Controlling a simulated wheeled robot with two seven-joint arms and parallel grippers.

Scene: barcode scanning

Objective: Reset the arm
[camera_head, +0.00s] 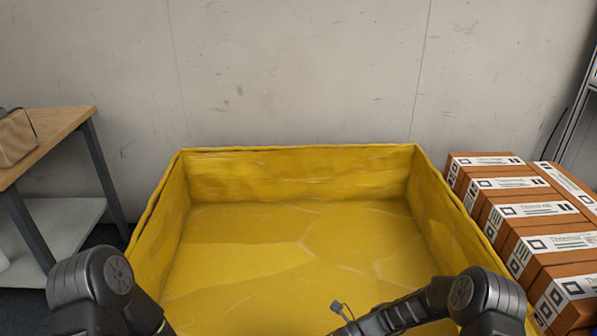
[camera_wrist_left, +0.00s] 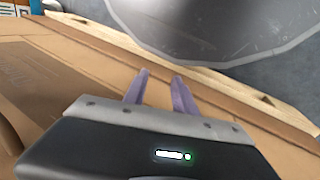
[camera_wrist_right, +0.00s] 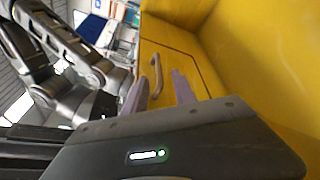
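My two arms reach in at the bottom of the head view, and neither gripper's fingers can be clearly made out there. In the left wrist view my left gripper (camera_wrist_left: 160,75) has its two fingers apart with nothing between them, above a brown surface (camera_wrist_left: 60,85). In the right wrist view my right gripper (camera_wrist_right: 163,75) also has its fingers apart and holds nothing. It is beside the yellow walls of the bin (camera_wrist_right: 255,60). A brown curved piece (camera_wrist_right: 156,75) shows behind its fingers.
The large yellow bin (camera_head: 300,172) stands in front of me, its visible floor bare. Stacked brown boxes with white labels (camera_head: 520,210) stand at its right. A wooden-topped table (camera_head: 60,125) with a brown bag (camera_head: 15,138) is at the left. A wall (camera_head: 300,70) closes the back.

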